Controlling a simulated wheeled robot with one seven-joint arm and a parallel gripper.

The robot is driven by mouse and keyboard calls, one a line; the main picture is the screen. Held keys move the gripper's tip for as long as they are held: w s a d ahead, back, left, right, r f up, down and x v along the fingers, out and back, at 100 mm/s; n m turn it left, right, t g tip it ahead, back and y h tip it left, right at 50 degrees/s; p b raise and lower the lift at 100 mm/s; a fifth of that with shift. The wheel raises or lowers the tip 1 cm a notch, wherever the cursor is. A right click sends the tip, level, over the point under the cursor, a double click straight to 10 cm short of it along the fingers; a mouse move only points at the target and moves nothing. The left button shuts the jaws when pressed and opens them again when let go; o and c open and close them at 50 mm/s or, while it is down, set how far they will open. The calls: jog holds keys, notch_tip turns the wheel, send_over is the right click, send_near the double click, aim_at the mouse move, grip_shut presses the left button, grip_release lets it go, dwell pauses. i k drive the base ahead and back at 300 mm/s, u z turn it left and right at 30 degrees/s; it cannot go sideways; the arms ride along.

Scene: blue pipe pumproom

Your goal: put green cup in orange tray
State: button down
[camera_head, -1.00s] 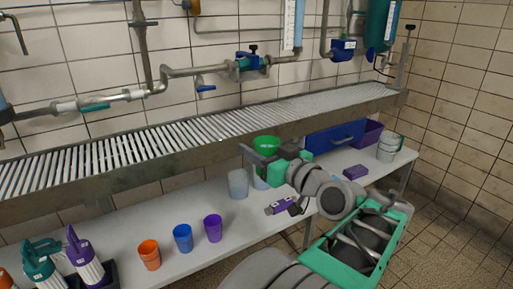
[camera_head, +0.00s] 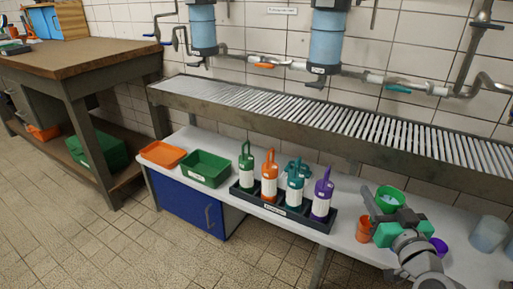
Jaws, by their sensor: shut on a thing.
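The green cup (camera_head: 392,195) is at the lower right, held up above the white bench. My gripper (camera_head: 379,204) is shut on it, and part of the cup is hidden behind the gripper. The orange tray (camera_head: 163,153) lies flat at the far left end of the white bench and looks empty. The cup and the tray are well apart, with the bottle rack between them.
A green tray (camera_head: 206,168) sits just right of the orange one. A black rack (camera_head: 281,208) holds several coloured bottles. An orange cup (camera_head: 364,229) and a purple cup (camera_head: 438,246) stand near my gripper. The slatted conveyor (camera_head: 330,123) runs above the bench.

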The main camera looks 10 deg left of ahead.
aim_at(156, 157)
jog(key=u, duration=0.1)
jog(key=k, duration=0.35)
jog(key=u, duration=2.05)
jog(key=i, duration=1.05)
jog(key=u, duration=0.85)
jog(key=i, duration=1.35)
jog(key=z, duration=0.9)
jog(key=i, duration=1.05)
jog(key=z, duration=1.15)
jog(key=i, duration=0.55)
jog(key=u, duration=0.1)
